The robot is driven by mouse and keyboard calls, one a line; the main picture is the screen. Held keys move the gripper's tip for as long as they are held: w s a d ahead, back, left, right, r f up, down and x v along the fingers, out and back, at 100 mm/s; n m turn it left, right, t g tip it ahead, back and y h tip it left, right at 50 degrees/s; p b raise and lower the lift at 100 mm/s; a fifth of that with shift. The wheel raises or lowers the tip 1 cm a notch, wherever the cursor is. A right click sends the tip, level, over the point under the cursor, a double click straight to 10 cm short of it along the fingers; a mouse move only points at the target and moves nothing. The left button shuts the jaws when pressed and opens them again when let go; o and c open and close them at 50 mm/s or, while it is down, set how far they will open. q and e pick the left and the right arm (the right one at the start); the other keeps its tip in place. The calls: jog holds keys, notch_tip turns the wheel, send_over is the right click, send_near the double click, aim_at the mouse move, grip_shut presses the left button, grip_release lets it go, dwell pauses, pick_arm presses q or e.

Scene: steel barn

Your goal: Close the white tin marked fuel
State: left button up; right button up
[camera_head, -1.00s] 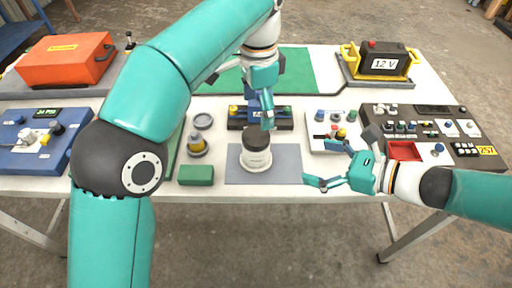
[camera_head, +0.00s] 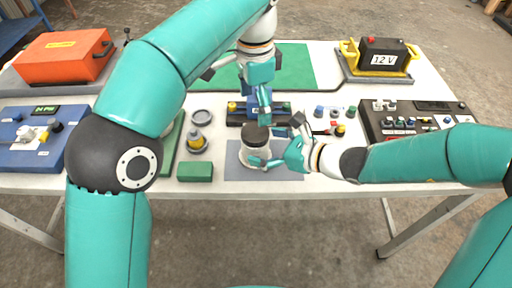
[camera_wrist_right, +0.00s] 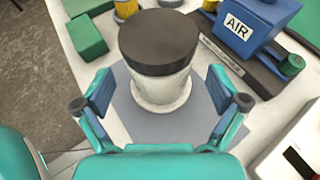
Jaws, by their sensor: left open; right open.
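The white tin (camera_head: 256,158) stands upright on a grey mat (camera_head: 290,174) at the table's front middle. Its dark lid (camera_wrist_right: 158,40) sits on top; I cannot tell whether it is fully seated. No fuel marking shows. My right gripper (camera_head: 278,143) is open at the tin's right side. In the right wrist view the tin's white body (camera_wrist_right: 165,92) stands between and ahead of the spread fingers, with gaps at both sides. My left gripper (camera_head: 264,108) is open and points down above and just behind the lid, apparently empty; its fingertips partly hide each other.
A green block (camera_head: 195,172) and a yellow-and-grey item (camera_head: 197,142) are left of the tin. A blue AIR block (camera_wrist_right: 255,22) is close behind it. A control panel (camera_head: 425,118) is at right, an orange case (camera_head: 64,58) at back left, a 12 V battery (camera_head: 384,56) at back right.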

jog(key=shift+x, duration=1.7)
jog(key=shift+c, duration=0.3)
grip_shut()
pick_arm(q)
jog(key=shift+w+a+f+n, duration=0.3)
jog(key=shift+w+n, duration=0.25)
jog(key=shift+n, duration=0.25)
jog(key=n, duration=1.5)
jog(key=shift+s+d+r, duration=0.15)
jog(key=shift+s, duration=0.1)
jog(key=n, duration=0.5)
jog(key=shift+s+d+r+n, duration=0.15)
jog(key=shift+s+n, duration=0.15)
jog(key=shift+n, duration=0.1)
